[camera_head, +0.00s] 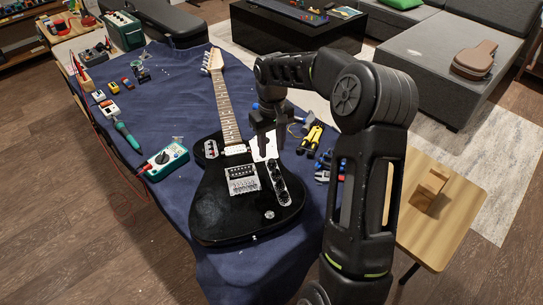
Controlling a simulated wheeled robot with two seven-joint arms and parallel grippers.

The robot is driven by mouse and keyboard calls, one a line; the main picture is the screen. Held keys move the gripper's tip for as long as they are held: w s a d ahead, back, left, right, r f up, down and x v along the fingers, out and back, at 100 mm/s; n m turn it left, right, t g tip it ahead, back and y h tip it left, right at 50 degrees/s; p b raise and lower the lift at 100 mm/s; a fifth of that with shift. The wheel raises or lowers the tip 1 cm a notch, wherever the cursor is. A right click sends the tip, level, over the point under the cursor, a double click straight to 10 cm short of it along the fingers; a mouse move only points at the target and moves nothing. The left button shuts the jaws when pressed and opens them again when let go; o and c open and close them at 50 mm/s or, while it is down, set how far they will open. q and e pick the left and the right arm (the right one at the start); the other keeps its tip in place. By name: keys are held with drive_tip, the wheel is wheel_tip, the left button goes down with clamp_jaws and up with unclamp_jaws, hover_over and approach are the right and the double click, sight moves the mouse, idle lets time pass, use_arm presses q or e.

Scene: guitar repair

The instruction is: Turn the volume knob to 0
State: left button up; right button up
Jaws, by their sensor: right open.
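A black electric guitar (218,208) lies face up on a blue cloth, its neck toward the back. A silver control plate (278,182) with several small dark round controls sits right of the bridge (243,180). I cannot tell which control is the volume knob, nor read its setting. My right gripper (267,148) is open and empty, fingers pointing down. In the picture it lies just beyond the upper end of the control plate, near the guitar's right edge. Its height above the guitar is hard to tell. My left gripper is not in view.
A green multimeter (166,161) with a red cable lies at left. A small wooden table (450,215) stands at right. The cloth (265,275) in front of the guitar is clear.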

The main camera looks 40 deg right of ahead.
sight(272, 161)
wheel_tip(272, 161, down, 5)
drive_tip(key=shift+r, duration=0.1)
drive_tip(key=shift+c, duration=0.2)
clamp_jaws()
idle(0.4)
